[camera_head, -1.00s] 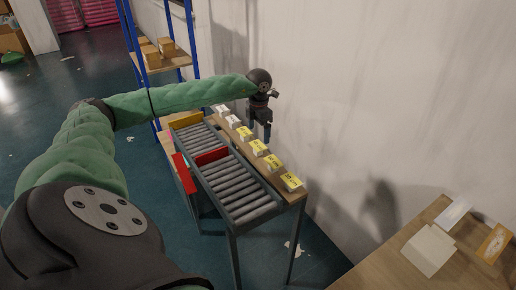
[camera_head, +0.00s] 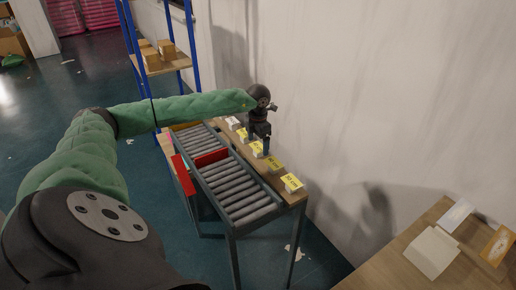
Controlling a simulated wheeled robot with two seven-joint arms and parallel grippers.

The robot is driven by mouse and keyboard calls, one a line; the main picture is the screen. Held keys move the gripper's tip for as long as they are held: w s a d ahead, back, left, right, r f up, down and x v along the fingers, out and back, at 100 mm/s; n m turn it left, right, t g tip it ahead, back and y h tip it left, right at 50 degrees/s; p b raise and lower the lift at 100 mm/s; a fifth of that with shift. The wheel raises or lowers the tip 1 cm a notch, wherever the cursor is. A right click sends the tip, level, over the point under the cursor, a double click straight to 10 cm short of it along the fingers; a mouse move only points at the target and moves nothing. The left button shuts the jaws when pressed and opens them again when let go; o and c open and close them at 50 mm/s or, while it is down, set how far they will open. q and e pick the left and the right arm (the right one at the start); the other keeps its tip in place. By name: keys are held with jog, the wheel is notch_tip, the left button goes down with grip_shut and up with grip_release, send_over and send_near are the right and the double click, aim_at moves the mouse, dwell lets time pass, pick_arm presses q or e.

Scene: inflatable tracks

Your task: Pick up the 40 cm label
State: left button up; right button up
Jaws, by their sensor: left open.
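A row of small label blocks stands on the wooden strip along the wall side of the roller table. A white block (camera_head: 233,123) is at the far end, then yellow-topped blocks come nearer: one (camera_head: 242,134), one (camera_head: 257,149), one (camera_head: 273,162) and the nearest (camera_head: 292,183). The print is too small to read, so I cannot tell which is the 40 cm label. My left gripper (camera_head: 259,143) is open and points down over the middle of the row, close to the third block; contact cannot be told. My right gripper is out of view.
The roller table (camera_head: 238,188) has red dividers (camera_head: 211,157). The wall (camera_head: 350,120) stands close behind the row. A blue-post shelf (camera_head: 160,65) with boxes is at the back.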

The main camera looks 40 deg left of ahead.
pick_arm(q)
jog(key=shift+f+b, duration=0.25)
jog(key=shift+b, duration=0.05)
dwell(0.5)
jog(key=c, duration=1)
